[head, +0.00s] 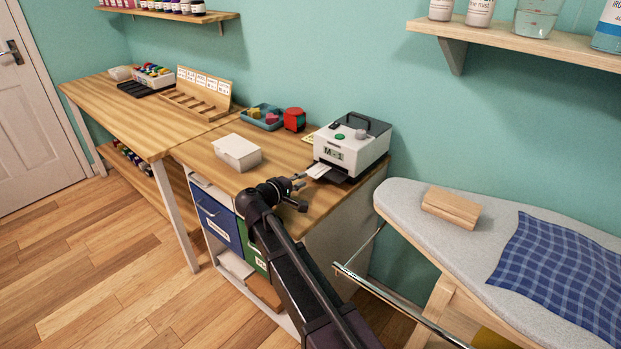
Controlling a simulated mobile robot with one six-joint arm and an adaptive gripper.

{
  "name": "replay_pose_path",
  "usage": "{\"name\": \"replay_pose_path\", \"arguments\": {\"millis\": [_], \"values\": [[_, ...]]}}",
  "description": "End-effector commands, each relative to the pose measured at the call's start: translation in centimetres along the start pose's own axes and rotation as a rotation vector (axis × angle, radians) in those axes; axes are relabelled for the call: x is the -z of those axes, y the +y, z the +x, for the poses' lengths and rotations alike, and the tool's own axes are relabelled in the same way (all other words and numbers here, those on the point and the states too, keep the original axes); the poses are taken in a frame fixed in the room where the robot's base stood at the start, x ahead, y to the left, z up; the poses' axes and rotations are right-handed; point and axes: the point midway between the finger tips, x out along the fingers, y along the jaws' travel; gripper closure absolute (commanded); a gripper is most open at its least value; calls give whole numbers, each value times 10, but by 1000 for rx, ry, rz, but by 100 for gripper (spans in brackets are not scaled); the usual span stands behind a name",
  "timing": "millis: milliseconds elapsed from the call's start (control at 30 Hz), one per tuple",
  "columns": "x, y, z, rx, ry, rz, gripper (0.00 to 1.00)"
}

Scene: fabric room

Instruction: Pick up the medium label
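A white label (319,171) sticks out at the front of the white and dark grey label printer (345,153) on the wooden desk. The printer's small display seems to begin with an M; I cannot read the size on the label. My gripper (303,191) is just in front of and below the label, over the desk's front right part. Its fingers look spread apart with nothing between them. The label appears apart from the fingers, though the exact gap is hard to judge.
A white box (237,152) stands left of my gripper. A blue tray (261,118), a red container (294,120) and a wooden rack (199,104) stand farther back. The ironing board (410,204), with a wooden block (451,207) and blue checked cloth (565,275), is at right.

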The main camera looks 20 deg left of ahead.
Motion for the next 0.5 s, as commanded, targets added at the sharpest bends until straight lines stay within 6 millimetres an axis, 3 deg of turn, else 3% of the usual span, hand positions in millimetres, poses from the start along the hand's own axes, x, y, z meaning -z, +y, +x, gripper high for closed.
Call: {"name": "replay_pose_path", "arguments": {"millis": [300,500], "values": [[0,0,33,0,-2,1,74],[-1,0,43,0,-2,1,74]]}}
